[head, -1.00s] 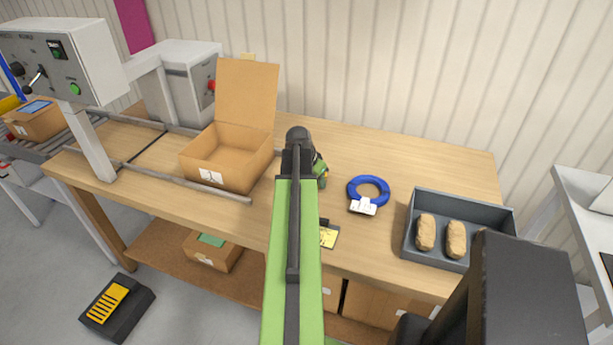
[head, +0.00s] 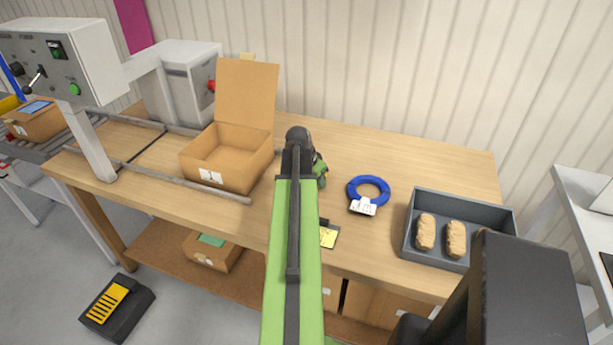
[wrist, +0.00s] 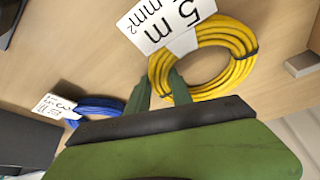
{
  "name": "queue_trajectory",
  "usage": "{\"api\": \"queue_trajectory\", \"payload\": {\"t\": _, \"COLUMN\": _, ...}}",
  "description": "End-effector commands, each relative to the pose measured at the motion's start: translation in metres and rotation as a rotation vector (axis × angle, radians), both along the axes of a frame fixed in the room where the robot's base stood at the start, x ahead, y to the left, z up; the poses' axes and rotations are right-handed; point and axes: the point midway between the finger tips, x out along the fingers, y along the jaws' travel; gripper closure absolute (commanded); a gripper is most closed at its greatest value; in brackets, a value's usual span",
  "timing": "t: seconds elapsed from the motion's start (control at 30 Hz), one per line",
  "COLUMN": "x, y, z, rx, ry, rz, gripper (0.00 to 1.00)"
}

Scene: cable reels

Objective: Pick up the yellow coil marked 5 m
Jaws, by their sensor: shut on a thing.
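The yellow coil (wrist: 228,40) lies in the upper middle of the wrist view, with dark ties around its strands and a white tag (wrist: 165,22) reading "5 m" and "mm²". My gripper (wrist: 160,92) has its two green fingers on either side of the coil's near-left strands, shut on them. The coil appears at or close to the wooden table top; I cannot tell whether it is clear of it. In the head view my green arm hides the coil and most of the gripper.
A blue coil (head: 368,188) with a white tag lies right of my arm. An open cardboard box (head: 225,165) stands left. A yellow card (head: 328,237) lies near the front edge.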

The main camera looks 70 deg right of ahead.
Motion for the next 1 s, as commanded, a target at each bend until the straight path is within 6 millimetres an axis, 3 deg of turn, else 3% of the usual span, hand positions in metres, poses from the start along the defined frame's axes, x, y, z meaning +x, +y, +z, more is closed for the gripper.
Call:
{"api": "queue_trajectory", "payload": {"t": 0.33, "x": 0.0, "y": 0.0, "z": 0.006, "rx": 0.0, "ry": 0.0, "rz": 0.0, "gripper": 1.0}}
{"api": "queue_trajectory", "payload": {"t": 0.63, "x": 0.0, "y": 0.0, "z": 0.05, "rx": 0.0, "ry": 0.0, "rz": 0.0, "gripper": 1.0}}
{"api": "queue_trajectory", "payload": {"t": 1.0, "x": -0.084, "y": 0.015, "z": 0.098, "rx": 0.0, "ry": -0.001, "rz": -0.003, "gripper": 1.0}}
